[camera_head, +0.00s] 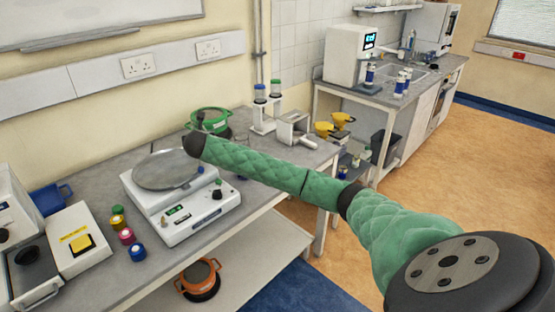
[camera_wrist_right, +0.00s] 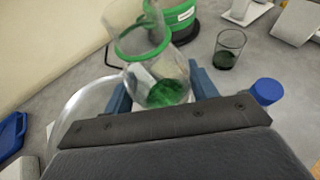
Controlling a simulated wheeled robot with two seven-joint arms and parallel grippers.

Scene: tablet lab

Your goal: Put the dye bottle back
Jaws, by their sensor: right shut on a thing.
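My right gripper (camera_wrist_right: 162,92) is shut on a clear vessel (camera_wrist_right: 165,70) with green contents, seen in the right wrist view. A green ring circles it, and a wider clear part extends above the ring. In the head view the gripper end (camera_head: 197,144) is over the back of the balance (camera_head: 190,212), and the held vessel is mostly hidden there. Whether it is the dye bottle I cannot tell for sure. A clear beaker (camera_wrist_right: 229,50) with dark green liquid stands on the bench beside it. My left gripper is not in view.
A green pot (camera_head: 210,120) is behind my gripper. A white stand (camera_head: 264,122) holds blue- and green-topped bottles. Small yellow, pink (camera_head: 127,236) and blue (camera_head: 138,252) jars stand left of the balance. A blue cap (camera_wrist_right: 266,91) is right of the gripper.

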